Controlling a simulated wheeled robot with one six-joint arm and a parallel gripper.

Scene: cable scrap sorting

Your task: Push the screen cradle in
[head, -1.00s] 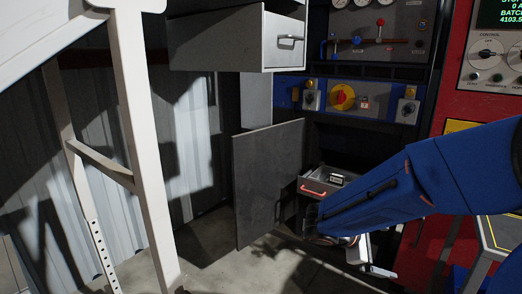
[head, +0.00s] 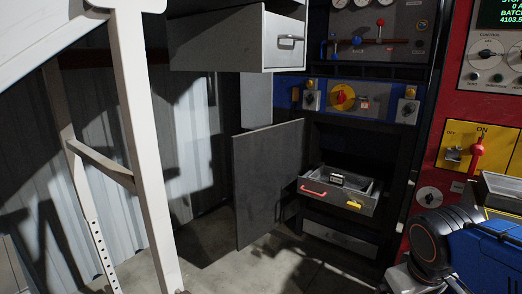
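What appears to be the screen cradle is a grey, open-topped drawer (head: 338,200) low in the dark cabinet. It sticks out towards me, with a red handle on the left of its front and a yellow piece on the right. A small dark item with a pale label (head: 337,180) shows inside it. My blue arm is at the lower right, apart from the cradle. The fingers of my gripper do not show, so I cannot see whether they hold anything.
A grey door panel (head: 268,180) stands open just left of the cradle. A large grey drawer (head: 284,42) juts out above. A white frame (head: 140,150) stands at the left. A yellow panel with a red-knobbed lever (head: 477,150) is at the right. Floor before the cradle looks clear.

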